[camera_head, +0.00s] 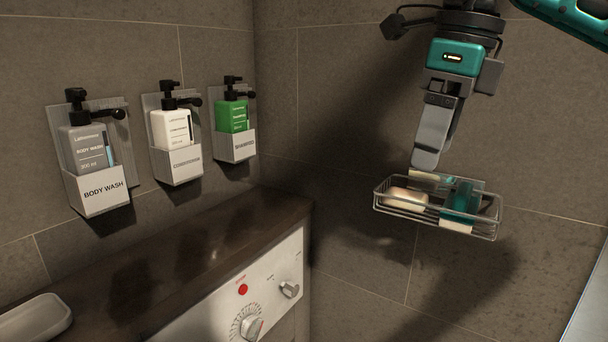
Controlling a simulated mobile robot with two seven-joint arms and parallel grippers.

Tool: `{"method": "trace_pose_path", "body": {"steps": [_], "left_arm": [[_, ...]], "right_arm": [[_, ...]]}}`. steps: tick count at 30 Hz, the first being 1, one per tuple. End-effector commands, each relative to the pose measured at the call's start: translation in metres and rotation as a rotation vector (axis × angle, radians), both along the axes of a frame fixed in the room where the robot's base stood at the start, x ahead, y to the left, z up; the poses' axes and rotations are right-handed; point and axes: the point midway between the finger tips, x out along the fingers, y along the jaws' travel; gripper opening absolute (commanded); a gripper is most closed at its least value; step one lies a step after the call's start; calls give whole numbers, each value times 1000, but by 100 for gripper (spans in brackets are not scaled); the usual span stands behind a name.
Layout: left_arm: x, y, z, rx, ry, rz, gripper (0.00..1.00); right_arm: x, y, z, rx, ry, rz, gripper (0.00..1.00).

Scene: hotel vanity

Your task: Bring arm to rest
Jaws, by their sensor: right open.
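My right gripper (432,148) hangs down from my right arm (570,14), which comes in from the upper right. Its fingers point downward, just above the back left of a wire basket (404,208) on the right wall. The near finger covers much of the far one. I see nothing held in it. The basket holds a pale soap bar (406,197), a teal item (461,201) and a pale piece at the back near the fingertips. Whether the fingertips touch anything there I cannot tell. My left gripper is not in view.
Three wall holders carry a grey body wash bottle (82,148), a white conditioner bottle (172,128) and a green bottle (232,116). Below them is a dark ledge (190,255) with a white control panel (262,290) and a white dish (35,318). The ledge's middle is clear.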

Motion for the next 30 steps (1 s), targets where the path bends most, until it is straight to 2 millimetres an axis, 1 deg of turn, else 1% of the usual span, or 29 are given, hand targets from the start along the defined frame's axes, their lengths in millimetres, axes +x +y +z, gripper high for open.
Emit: {"method": "trace_pose_path", "body": {"steps": [1, 7, 11, 12, 15, 18, 21, 24, 27, 30], "left_arm": [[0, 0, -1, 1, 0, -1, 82], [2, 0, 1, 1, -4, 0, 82], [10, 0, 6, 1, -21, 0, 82], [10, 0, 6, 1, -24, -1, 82], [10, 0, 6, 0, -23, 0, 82], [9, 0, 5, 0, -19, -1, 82], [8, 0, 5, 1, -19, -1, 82], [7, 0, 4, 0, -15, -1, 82], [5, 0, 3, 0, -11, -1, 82], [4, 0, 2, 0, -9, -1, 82]], "right_arm": [[0, 11, -14, 35, 28, 24, 78], [-7, 69, -60, 259, 145, 120, 78], [-20, 110, -87, 447, 249, 161, 78], [-25, 124, -94, 515, 286, 170, 78], [-39, 156, -108, 705, 391, 167, 78], [-51, 183, -114, 902, 502, 136, 78], [-59, 202, -116, 1097, 615, 73, 78], [-60, 213, -115, 1286, 726, -21, 78], [-55, 216, -116, 1468, 836, -149, 78], [-44, 212, -122, 1638, 939, -309, 78]]}}
